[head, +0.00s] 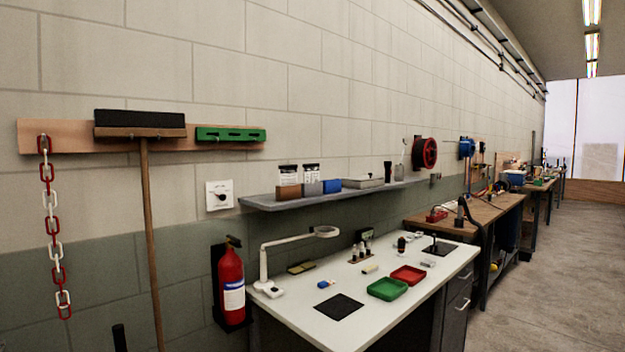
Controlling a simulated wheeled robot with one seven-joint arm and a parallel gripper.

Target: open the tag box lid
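No box in the head view can be surely told as the tag box. A flat grey box (363,183) with a small raised part on top, which looks closed, lies on the wall shelf (300,201). A blue box (331,186) and a brown box (288,192) stand to its left on the same shelf. Whether any of them has a hinged lid is too small to tell. My gripper is not in view.
Below the shelf is a white bench (300,318) with a lamp (263,262), a green tray (387,288) and a red tray (408,274). A fire extinguisher (231,285) hangs at its left. The floor (560,270) at right is clear.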

